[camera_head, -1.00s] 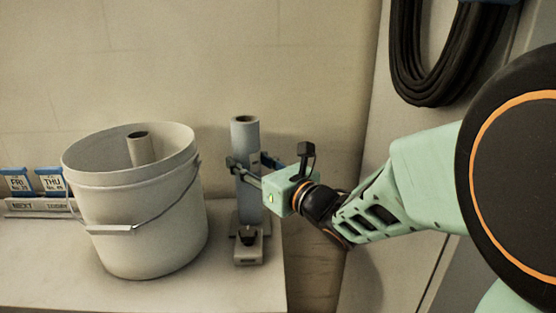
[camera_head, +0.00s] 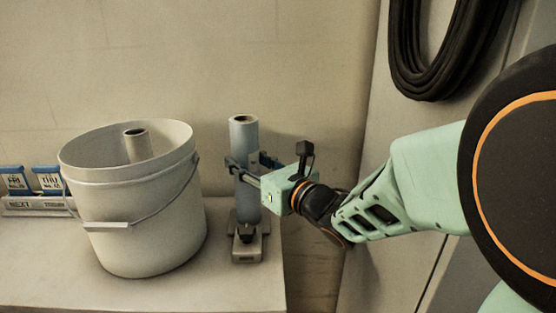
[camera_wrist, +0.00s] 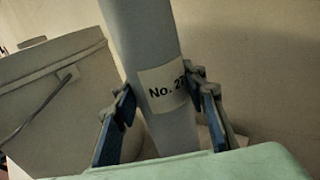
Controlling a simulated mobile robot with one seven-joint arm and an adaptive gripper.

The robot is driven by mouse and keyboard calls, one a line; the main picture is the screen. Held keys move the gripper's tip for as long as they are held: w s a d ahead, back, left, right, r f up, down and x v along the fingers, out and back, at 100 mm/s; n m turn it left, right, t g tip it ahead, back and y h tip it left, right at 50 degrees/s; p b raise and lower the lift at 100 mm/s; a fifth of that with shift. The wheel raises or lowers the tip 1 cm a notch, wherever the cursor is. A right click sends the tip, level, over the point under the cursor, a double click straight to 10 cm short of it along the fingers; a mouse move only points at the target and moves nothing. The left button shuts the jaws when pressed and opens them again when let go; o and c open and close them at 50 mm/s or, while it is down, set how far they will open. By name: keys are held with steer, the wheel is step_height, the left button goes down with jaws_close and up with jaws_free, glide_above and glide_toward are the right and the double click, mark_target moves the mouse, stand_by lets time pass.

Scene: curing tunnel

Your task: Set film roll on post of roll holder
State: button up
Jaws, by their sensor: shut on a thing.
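The film roll (camera_head: 244,136) is a tall blue-grey tube with an open top, standing close to upright near the right end of the bench. In the wrist view the film roll (camera_wrist: 142,40) carries a white label starting "No. 2". My gripper (camera_head: 246,168) comes in from the right and is shut on the roll around its middle. Its blue-padded fingers lie on both sides of the roll in the wrist view. A grey base with a dark front part, seemingly the roll holder (camera_head: 248,254), is at the roll's lower end. Its post is not visible, and I cannot tell whether the roll rests on it.
A large pale bucket (camera_head: 150,225) with a wire handle stands left of the roll, with a pale tube (camera_head: 138,146) inside. Day cards (camera_head: 48,180) stand at the far left. Black cable (camera_head: 428,85) hangs at upper right. The bench (camera_head: 180,292) ends just right of the holder.

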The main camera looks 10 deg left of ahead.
steer(key=o, duration=1.5)
steer(key=shift+c, duration=0.2)
